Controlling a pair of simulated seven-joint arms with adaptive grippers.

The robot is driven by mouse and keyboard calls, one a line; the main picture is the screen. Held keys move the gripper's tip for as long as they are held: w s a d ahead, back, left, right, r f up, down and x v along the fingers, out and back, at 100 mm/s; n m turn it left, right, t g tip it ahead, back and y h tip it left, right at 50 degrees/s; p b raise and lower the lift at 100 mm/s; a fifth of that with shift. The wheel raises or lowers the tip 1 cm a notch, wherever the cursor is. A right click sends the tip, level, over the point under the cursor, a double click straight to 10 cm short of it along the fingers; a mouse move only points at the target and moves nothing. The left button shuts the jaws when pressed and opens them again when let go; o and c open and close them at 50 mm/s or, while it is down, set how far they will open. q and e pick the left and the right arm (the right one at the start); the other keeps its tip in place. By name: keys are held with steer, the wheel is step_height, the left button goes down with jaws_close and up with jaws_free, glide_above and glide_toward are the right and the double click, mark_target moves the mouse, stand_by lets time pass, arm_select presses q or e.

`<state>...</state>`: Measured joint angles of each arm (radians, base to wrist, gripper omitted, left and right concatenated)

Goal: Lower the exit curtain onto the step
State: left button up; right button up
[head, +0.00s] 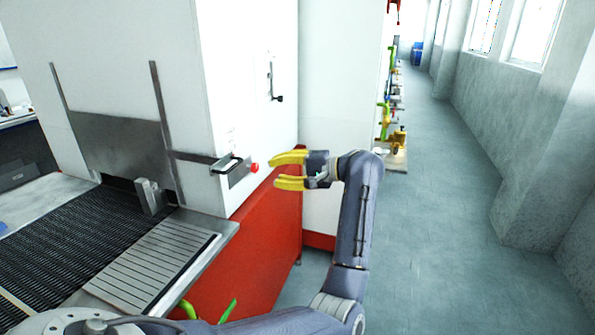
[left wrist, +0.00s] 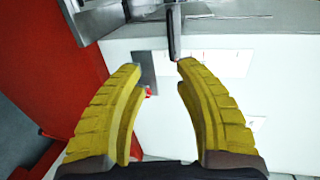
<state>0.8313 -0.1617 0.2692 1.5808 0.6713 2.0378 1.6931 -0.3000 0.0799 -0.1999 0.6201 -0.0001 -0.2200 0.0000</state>
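The exit curtain (head: 120,142) is a grey metal panel between two upright dark rails on the white machine. Its lower edge hangs above the black mesh belt. A small grey stepped block (head: 150,197), which looks like the step, stands on the belt below the panel's right part. A dark bar runs right from the panel to a handle (head: 230,163) at the machine's corner; a bar of it also shows in the left wrist view (left wrist: 174,35). My left gripper (head: 272,171) is open and empty, right of the handle and apart from it. My right gripper's green fingers (head: 209,310) show apart, partly hidden by my left arm.
A red button (head: 254,168) sits beside the handle, near my left fingertips. A small black lever (head: 277,98) is higher on the white wall. A slatted metal plate (head: 150,262) lies beside the mesh belt (head: 75,240). The corridor floor (head: 435,220) at right is clear.

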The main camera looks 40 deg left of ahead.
arm_select(q)
steer(key=shift+v, duration=2.8)
steer(key=shift+d, duration=0.1)
steer(key=v, duration=1.1)
steer(key=shift+d+r, duration=0.25)
steer(key=shift+d, duration=0.15)
steer(key=shift+a, duration=0.1)
